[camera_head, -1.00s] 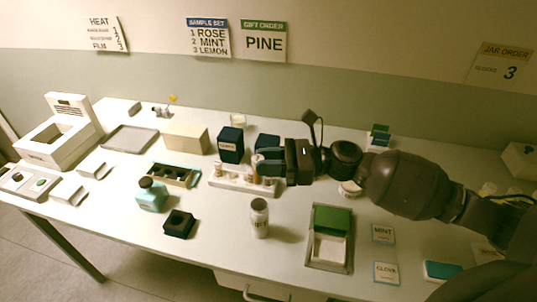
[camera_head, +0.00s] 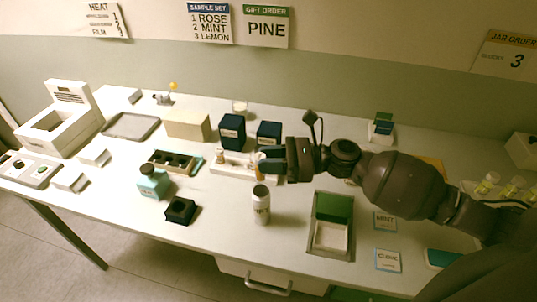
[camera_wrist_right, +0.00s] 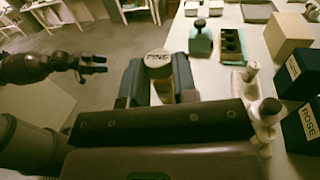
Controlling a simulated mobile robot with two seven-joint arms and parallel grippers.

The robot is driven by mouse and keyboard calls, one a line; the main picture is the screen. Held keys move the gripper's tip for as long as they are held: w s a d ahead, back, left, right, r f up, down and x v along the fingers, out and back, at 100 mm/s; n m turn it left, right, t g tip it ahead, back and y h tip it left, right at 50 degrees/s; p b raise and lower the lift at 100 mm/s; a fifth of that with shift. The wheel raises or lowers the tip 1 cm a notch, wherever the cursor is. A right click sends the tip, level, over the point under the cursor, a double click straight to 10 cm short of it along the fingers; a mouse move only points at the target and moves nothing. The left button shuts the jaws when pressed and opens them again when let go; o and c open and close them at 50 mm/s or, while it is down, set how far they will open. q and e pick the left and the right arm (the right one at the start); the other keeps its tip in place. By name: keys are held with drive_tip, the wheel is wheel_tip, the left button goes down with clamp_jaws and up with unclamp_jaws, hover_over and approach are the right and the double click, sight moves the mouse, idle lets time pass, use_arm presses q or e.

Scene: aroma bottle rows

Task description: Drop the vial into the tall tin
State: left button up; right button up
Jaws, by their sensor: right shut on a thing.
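My right gripper (camera_head: 268,163) is shut on a vial whose pale cap reads PINE. The cap (camera_wrist_right: 157,60) shows between the two fingers in the right wrist view, with some amber side below it. In the head view the gripper is at the right end of the white vial rack (camera_head: 225,171), behind the tall tin. The tall tin (camera_head: 261,206) is a pale grey upright cylinder with a dark top, standing apart from the gripper. My left gripper (camera_wrist_right: 95,64) shows only in the right wrist view, with its fingers apart and empty.
Dark blue boxes (camera_head: 231,131) stand behind the rack. The table is clear around the tin.

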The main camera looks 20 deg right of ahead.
drive_tip(key=shift+f+b, duration=0.3)
drive_tip(key=shift+f, duration=0.5)
drive_tip(key=shift+f+b, duration=0.45)
drive_tip(key=shift+f, duration=0.65)
use_arm(q)
drive_tip(key=shift+w+d+f, duration=0.1)
drive_tip(key=shift+w+f, duration=0.25)
drive_tip(key=shift+w, duration=0.1)
drive_tip(key=shift+r, duration=0.2)
drive_tip(key=shift+s, duration=0.15)
drive_tip(key=shift+w+r+p, duration=0.2)
drive_tip(key=shift+r+p, duration=0.1)
drive_tip(key=shift+p, duration=0.15)
drive_tip(key=shift+s+f, duration=0.2)
drive_tip(key=shift+f, duration=0.05)
use_arm(e)
drive_tip(key=shift+f, duration=0.35)
use_arm(q)
drive_tip(key=shift+w+f+b, duration=0.2)
drive_tip(key=shift+b, duration=0.25)
use_arm(e)
drive_tip(key=shift+f, duration=0.6)
use_arm(q)
drive_tip(key=shift+s+f+b, duration=0.2)
drive_tip(key=shift+f+b, duration=0.1)
drive_tip(key=shift+f, duration=0.1)
use_arm(e)
drive_tip(key=shift+f, duration=0.6)
